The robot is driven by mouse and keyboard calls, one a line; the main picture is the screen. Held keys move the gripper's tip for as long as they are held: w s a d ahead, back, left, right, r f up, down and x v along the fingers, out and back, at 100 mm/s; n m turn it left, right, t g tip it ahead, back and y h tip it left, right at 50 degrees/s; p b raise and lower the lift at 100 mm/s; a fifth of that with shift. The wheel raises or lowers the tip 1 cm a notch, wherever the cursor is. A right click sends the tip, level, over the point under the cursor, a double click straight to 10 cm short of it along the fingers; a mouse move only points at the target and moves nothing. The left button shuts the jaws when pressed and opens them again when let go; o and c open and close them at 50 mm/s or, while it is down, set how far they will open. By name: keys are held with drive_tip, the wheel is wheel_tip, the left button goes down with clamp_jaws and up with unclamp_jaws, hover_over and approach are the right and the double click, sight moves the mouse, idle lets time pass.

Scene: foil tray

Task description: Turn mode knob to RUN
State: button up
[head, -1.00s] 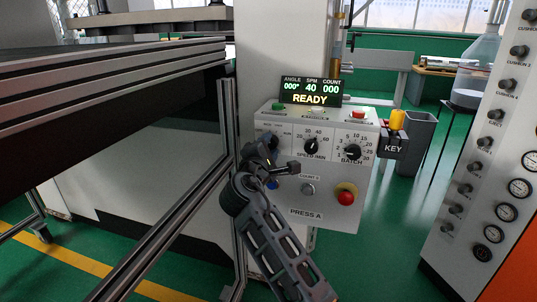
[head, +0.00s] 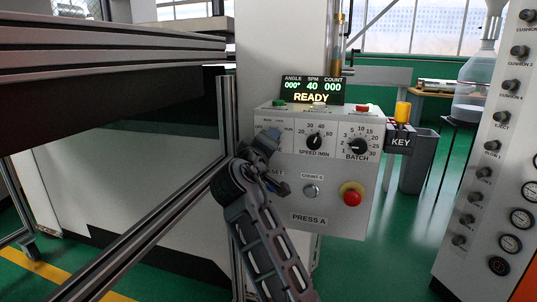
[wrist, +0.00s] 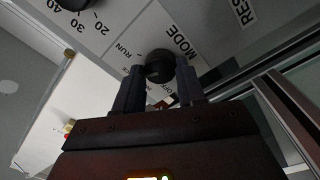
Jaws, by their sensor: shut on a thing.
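The black mode knob (wrist: 160,65) shows in the wrist view beside the printed words MODE and RUN. My gripper (wrist: 159,82) has one finger on each side of the knob and is shut on it. Which way the knob points I cannot tell. In the head view my gripper (head: 268,142) is at the upper left of the press control panel (head: 330,212), and it hides the knob.
The display (head: 311,90) reads READY. The speed knob (head: 315,141), batch knob (head: 357,146) and red stop button (head: 351,194) are on the same panel. A KEY holder (head: 401,138) is at its right side. A metal frame post (head: 229,115) stands close left of my gripper.

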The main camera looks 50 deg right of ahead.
drive_tip(key=shift+f+m+g+b, duration=0.15)
drive_tip(key=shift+m+g+b, duration=0.15)
drive_tip(key=shift+m+b, duration=3.2)
drive_tip(key=shift+m, duration=0.5)
drive_tip(key=o, duration=1.1)
drive_tip(key=shift+c, duration=0.2)
drive_tip(key=p+v, duration=0.1)
drive_tip(key=v, duration=0.6)
drive_tip(key=shift+s+a, duration=0.2)
drive_tip(key=shift+a, duration=0.15)
